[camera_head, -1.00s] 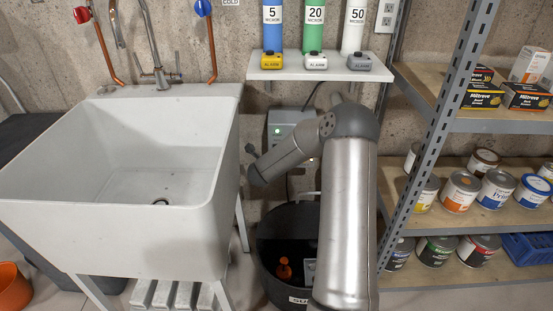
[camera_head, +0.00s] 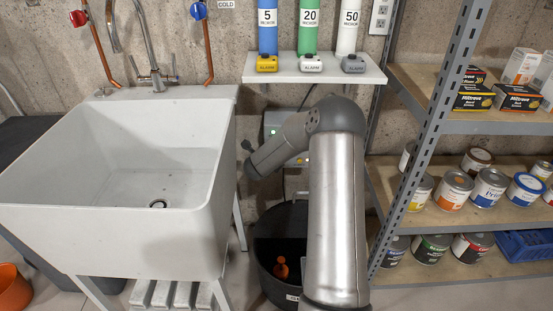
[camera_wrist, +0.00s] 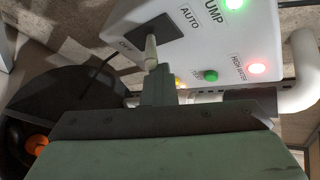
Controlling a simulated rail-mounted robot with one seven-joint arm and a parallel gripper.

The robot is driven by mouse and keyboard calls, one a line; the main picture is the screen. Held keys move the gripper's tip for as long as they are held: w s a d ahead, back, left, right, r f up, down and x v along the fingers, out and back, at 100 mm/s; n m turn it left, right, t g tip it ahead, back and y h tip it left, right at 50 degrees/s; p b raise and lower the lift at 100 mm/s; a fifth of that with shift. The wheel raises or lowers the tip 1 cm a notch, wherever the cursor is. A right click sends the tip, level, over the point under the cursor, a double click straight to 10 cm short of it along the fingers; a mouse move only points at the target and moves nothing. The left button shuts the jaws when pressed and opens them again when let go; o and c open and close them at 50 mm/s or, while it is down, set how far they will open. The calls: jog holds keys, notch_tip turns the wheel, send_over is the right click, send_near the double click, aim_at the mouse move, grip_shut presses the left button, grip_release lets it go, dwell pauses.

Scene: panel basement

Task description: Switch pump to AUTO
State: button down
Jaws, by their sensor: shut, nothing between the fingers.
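The pump box (camera_wrist: 215,40) is a light grey housing at the top of the wrist view. It bears a dark switch plate (camera_wrist: 180,25) marked AUTO and OFF, with a pale switch lever (camera_wrist: 150,48). My gripper (camera_wrist: 154,72) is shut, its tip at the lever's lower end; whether they touch is unclear. A green light (camera_wrist: 232,4) by PUMP and a red light (camera_wrist: 257,68) by HIGH WATER are lit. A green button (camera_wrist: 210,75) sits below. In the head view the pump box (camera_head: 272,119) is mostly hidden behind my arm, and the gripper is not clear.
A white pipe (camera_wrist: 300,70) runs right of the box. A black bin (camera_head: 268,285) stands below, with an orange object (camera_head: 281,268) inside. A white sink (camera_head: 120,240) is at left. Metal shelving (camera_head: 430,130) with cans is at right. A filter shelf (camera_head: 300,75) hangs above.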

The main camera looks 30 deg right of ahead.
jog(key=shift+w+a+r+p, duration=0.15)
jog(key=shift+r+p, duration=0.15)
jog(key=shift+r, duration=0.45)
jog(key=s+d+f+b, duration=0.3)
jog(key=b, duration=0.1)
jog(key=r+p+v, duration=0.1)
jog(key=p+v, duration=0.1)
jog(key=v, duration=0.8)
jog(key=shift+w, duration=0.2)
